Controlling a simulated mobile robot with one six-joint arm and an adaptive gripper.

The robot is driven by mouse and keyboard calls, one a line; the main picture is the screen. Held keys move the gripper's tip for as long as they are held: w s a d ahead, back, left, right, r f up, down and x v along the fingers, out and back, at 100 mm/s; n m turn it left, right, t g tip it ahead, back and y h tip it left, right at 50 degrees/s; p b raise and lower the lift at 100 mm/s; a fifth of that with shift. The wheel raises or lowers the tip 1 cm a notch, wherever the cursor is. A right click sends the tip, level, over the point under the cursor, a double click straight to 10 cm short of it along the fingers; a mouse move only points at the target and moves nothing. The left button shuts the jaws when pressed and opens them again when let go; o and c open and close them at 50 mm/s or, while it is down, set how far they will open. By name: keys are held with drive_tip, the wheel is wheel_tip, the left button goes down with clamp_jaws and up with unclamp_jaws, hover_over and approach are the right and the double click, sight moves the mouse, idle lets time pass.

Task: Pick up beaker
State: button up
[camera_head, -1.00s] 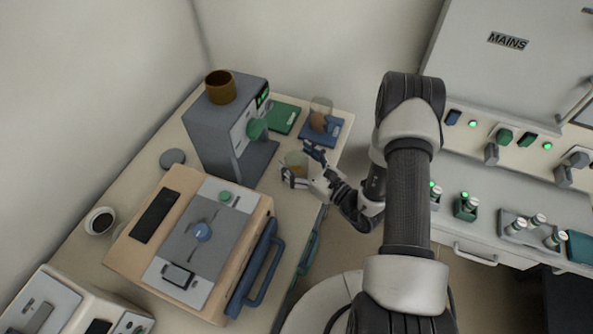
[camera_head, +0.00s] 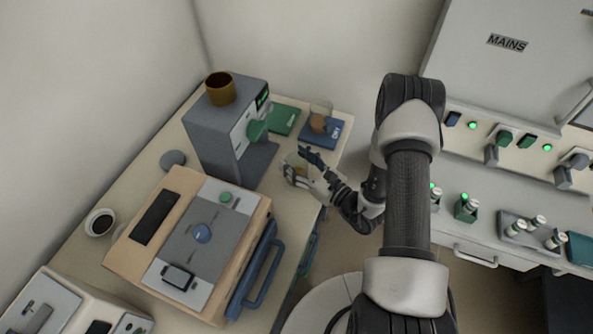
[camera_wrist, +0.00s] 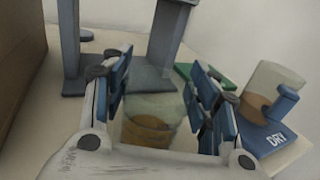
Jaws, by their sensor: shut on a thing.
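A clear beaker (camera_wrist: 152,112) with a brown layer at its bottom stands upright between the two blue-padded fingers of my gripper (camera_wrist: 158,95) in the wrist view. My gripper is shut on it, one finger on each side. In the head view my gripper (camera_head: 303,166) is at the right part of the bench, and the beaker (camera_head: 291,160) is mostly hidden by the fingers. I cannot tell whether its base is off the bench.
A second beaker (camera_head: 321,112) with brown contents stands on the blue DRY mat (camera_head: 334,137), beside a green mat (camera_head: 285,119). A grey stand-like device (camera_head: 213,137) is left of my gripper. A furnace with a blue handle (camera_head: 262,265) is in front.

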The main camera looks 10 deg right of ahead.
drive_tip(key=c, duration=0.5)
wheel_tip(320, 180, up, 20)
drive_tip(key=p, duration=0.6)
drive_tip(key=shift+c, duration=0.2)
